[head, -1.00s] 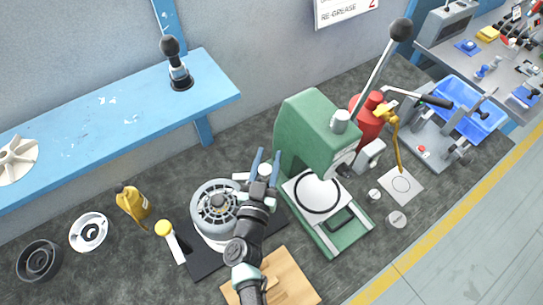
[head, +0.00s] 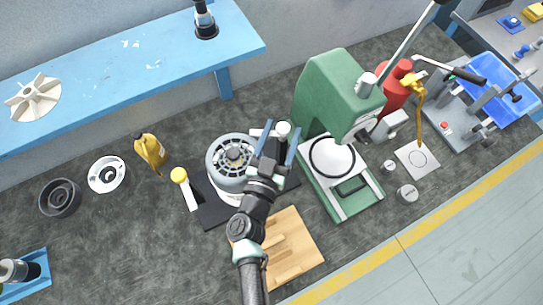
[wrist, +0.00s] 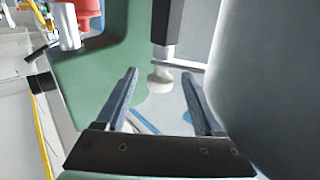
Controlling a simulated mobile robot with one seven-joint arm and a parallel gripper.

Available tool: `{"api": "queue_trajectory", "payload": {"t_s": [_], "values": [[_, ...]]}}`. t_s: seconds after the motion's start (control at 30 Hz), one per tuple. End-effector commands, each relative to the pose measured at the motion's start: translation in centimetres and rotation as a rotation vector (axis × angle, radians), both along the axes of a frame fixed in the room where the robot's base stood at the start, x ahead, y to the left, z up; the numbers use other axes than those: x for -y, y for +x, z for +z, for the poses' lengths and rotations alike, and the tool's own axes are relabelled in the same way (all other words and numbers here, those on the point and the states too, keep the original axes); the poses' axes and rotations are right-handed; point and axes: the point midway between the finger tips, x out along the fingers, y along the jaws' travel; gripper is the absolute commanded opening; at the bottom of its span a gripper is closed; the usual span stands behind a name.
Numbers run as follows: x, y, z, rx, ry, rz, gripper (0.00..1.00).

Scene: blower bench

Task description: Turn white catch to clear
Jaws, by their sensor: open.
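The grey motor blower (head: 228,178) stands on a dark mat, left of the green press. My gripper (head: 281,138) is at the blower's right side, its two blue fingers apart and pointing away from me. A white round-headed part (head: 283,127), probably the white catch, shows by the fingertips. In the wrist view a pale knob (wrist: 160,81) on a dark block with a thin grey bar lies between and just beyond the open fingers (wrist: 160,75). I cannot tell whether either finger touches it. The catch's turn position is unclear, and my wrist hides part of the blower's side.
The green press (head: 325,90) stands close on the right, with its long lever rising. A wooden board (head: 300,245) lies in front. A blue shelf (head: 100,80) runs behind.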

Motion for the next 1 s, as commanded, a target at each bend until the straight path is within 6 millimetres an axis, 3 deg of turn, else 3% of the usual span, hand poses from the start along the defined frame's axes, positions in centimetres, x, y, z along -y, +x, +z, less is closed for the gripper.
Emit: {"api": "queue_trajectory", "payload": {"t_s": [0.2, 0.4, 0.83, 0.87, 1.0], "values": [[-1.8, -4.3, -0.2, -0.003, 0.001, 0.001, 0.7], [-2.8, -6.8, -0.1, 0.0, 0.0, 0.0, 0.7], [-3.2, -7.8, 0.1, 0.001, 0.0, 0.0, 0.7], [-3.2, -7.8, 0.1, 0.001, 0.0, 0.0, 0.68], [-3.2, -7.9, 0.2, 0.006, 0.049, 0.005, 0.43]]}}
